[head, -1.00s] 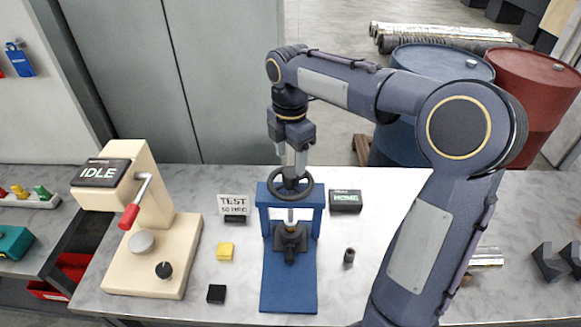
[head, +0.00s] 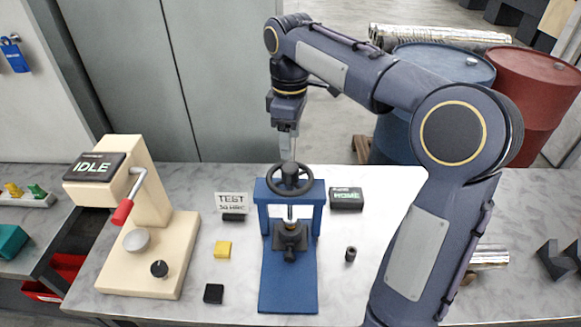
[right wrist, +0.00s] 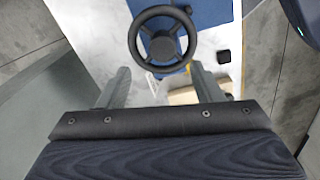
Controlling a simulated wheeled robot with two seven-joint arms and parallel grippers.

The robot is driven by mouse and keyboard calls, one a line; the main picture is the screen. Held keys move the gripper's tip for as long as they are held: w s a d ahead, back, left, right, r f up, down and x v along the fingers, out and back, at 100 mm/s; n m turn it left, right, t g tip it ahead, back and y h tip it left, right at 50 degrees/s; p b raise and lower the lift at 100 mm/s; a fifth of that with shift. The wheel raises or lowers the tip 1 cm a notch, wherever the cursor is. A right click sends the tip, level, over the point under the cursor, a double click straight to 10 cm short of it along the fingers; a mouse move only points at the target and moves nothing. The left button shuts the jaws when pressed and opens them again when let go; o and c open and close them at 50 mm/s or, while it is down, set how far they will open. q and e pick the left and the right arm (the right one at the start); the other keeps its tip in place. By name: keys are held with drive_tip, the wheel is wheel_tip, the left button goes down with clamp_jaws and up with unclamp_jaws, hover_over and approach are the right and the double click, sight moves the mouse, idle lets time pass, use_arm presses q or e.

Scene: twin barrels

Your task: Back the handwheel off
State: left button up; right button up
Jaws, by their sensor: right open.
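The black handwheel (head: 290,180) sits level on top of a blue press frame (head: 290,290). It also shows in the right wrist view (right wrist: 162,45), with its spokes and hub in plain sight. My right gripper (head: 291,153) points down above the wheel. In the right wrist view its two grey fingers (right wrist: 159,72) are wide apart with nothing between them. The wheel lies beyond the fingertips and looks clear of them. Under the wheel, a spindle runs down to a dark anvil (head: 290,238) on the frame. My left gripper is not in view.
A cream tester (head: 150,245) with an IDLE display and red-tipped lever stands left. A HOME box (head: 346,200) and small dark cylinder (head: 350,254) are right of the press. Barrels stand behind.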

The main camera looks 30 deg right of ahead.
sight(291, 167)
drive_tip(key=m, duration=0.2)
drive_tip(key=m+b, duration=0.1)
drive_tip(key=m, duration=0.2)
drive_tip(key=shift+f+m, duration=0.3)
drive_tip(key=shift+m, duration=0.1)
drive_tip(key=m+b, duration=0.1)
drive_tip(key=m, duration=0.1)
drive_tip(key=shift+m, duration=0.4)
drive_tip(key=m+b, duration=0.1)
drive_tip(key=m, duration=0.4)
drive_tip(key=m+b, duration=0.1)
drive_tip(key=m, duration=0.1)
drive_tip(key=shift+m, duration=0.4)
drive_tip(key=m+b, duration=0.1)
drive_tip(key=m, duration=0.4)
drive_tip(key=m+b, duration=0.1)
drive_tip(key=m, duration=0.1)
drive_tip(key=shift+m, duration=0.3)
drive_tip(key=m, duration=0.2)
drive_tip(key=m+b, duration=0.1)
drive_tip(key=m, duration=0.2)
drive_tip(key=shift+s+a+r, duration=0.1)
drive_tip(key=shift+s+r, duration=0.1)
drive_tip(key=shift+m, duration=0.3)
wheel_tip(291, 167, down, 8)
drive_tip(key=shift+r+b, duration=0.15)
drive_tip(key=shift+b, duration=0.4)
